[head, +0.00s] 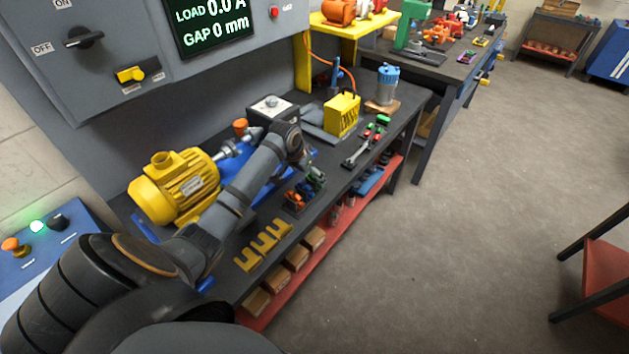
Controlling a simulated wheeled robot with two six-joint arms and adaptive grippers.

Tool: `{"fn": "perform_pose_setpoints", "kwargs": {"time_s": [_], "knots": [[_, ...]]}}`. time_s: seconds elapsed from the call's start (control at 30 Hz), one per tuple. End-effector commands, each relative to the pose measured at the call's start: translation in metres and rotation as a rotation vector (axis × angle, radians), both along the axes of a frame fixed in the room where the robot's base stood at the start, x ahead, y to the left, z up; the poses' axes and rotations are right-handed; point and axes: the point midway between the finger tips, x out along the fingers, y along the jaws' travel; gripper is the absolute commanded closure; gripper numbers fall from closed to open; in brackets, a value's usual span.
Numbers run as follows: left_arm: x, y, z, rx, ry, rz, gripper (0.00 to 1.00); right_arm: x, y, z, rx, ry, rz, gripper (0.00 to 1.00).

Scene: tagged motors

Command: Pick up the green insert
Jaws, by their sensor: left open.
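A small dark tray (294,208) near the front edge of the bench holds little coloured pieces, with orange and green among them. My right gripper is out of view.
A yellow motor (172,190) stands left of my arm. Yellow brackets (264,246) lie on the near bench edge. A yellow box (342,115), a blue-topped cylinder (387,84) and small green and red parts (378,125) stand farther right. The floor at right is largely clear.

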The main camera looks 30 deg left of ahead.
Motion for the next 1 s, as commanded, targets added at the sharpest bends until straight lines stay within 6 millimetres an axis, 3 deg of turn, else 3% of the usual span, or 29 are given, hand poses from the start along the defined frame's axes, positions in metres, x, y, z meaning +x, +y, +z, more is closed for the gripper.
{"fn": "perform_pose_setpoints", "kwargs": {"time_s": [0.1,0.2,0.37,0.6,1.0], "knots": [[0.006,-0.003,-0.006,-0.004,0.002,0.002,0.08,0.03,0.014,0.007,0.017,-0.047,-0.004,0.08],[0.016,-0.008,-0.02,-0.006,0.003,0.002,0.08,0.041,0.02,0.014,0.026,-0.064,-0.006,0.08],[0.024,-0.008,-0.042,-0.002,0.002,0.001,0.08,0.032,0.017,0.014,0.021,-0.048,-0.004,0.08],[0.025,-0.008,-0.046,0.001,0.001,-0.001,0.08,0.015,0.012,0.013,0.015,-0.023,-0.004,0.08],[0.024,-0.008,-0.045,0.001,0.001,0.0,0.61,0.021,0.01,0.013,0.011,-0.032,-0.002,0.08]]}}
